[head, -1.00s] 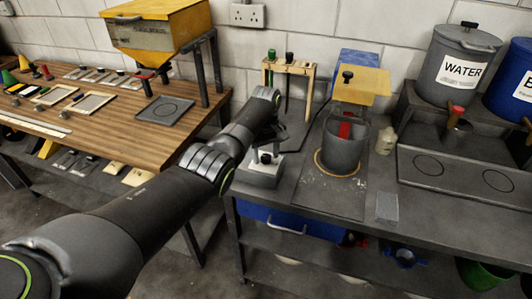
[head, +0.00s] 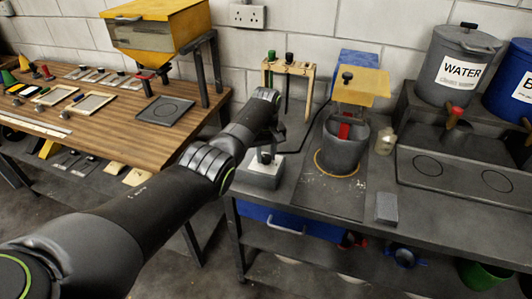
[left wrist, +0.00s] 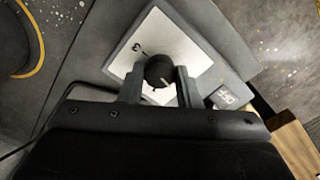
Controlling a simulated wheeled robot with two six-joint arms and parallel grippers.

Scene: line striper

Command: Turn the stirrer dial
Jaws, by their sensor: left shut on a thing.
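The stirrer dial is a round black knob (left wrist: 159,71) with a pale pointer line, on the white top plate of a small grey control box (left wrist: 190,35). The box (head: 259,177) stands at the left end of the dark bench in the head view. My left gripper (left wrist: 157,84) is shut on the dial, one finger on each side of it. In the head view this gripper (head: 266,155) reaches down over the box and partly hides the dial. A small lit display (left wrist: 224,97) shows on the box; I cannot read it surely. My right gripper is not in view.
A grey pot (head: 341,155) stands right of the box under a yellow-topped stirrer (head: 362,84). A wooden rack (head: 290,66) stands behind. A grey block (head: 387,208) lies near the front edge. A wooden table (head: 120,110) is left, a WATER bin (head: 459,67) right.

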